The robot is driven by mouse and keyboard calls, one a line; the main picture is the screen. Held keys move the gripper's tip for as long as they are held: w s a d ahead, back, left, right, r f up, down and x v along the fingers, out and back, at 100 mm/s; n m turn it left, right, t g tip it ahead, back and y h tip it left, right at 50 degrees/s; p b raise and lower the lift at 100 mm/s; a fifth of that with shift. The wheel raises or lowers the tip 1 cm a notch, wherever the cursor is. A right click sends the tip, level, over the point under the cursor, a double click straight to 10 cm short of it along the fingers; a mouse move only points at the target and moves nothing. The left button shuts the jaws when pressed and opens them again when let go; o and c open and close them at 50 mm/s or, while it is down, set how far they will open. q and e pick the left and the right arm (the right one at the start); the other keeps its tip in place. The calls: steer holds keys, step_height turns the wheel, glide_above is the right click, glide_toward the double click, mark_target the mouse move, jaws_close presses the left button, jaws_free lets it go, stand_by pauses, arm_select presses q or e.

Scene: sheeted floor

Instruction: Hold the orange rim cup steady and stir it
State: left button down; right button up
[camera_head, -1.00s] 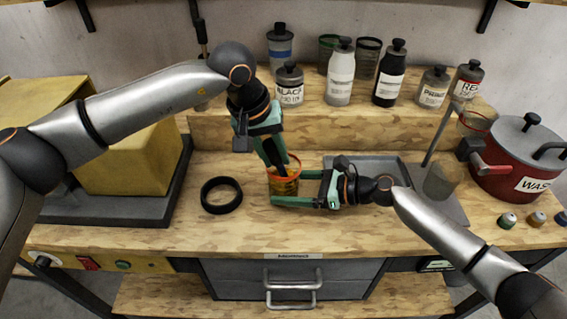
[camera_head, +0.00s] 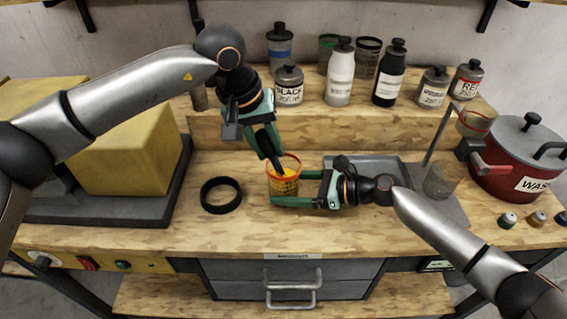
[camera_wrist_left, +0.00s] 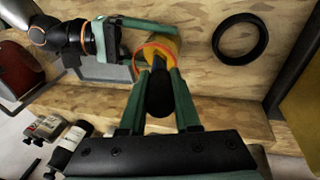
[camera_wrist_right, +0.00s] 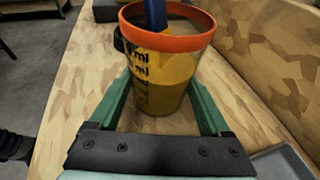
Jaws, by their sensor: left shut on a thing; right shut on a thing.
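The orange rim cup (camera_head: 284,184) stands upright on the bench, clear-walled with dark markings and yellow liquid inside. In the right wrist view its orange rim (camera_wrist_right: 165,42) is near. My right gripper (camera_wrist_right: 162,105) is shut on the cup, one finger on each side; the head view shows this gripper (camera_head: 288,189) reaching in from the right. My left gripper (camera_head: 274,160) is above the cup's rim, pointing down, shut on a stirring tool with a dark handle (camera_wrist_left: 158,92). A blue part of the tool (camera_wrist_right: 155,14) enters the cup; its lower end is hidden.
A black ring (camera_head: 221,195) lies left of the cup. A grey tray (camera_head: 366,168) and a glass beaker (camera_head: 441,181) are on the right, beside a red pot (camera_head: 518,165). Bottles (camera_head: 340,75) line the raised shelf behind. A yellow block (camera_head: 125,150) stands left.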

arm_select(q)
steer(key=shift+v, duration=4.2)
step_height(320, 180, up, 4)
arm_select(e)
steer(key=o, duration=1)
steer(key=shift+r, duration=0.1)
steer(key=shift+o, duration=1.2)
steer(key=shift+d, duration=0.1)
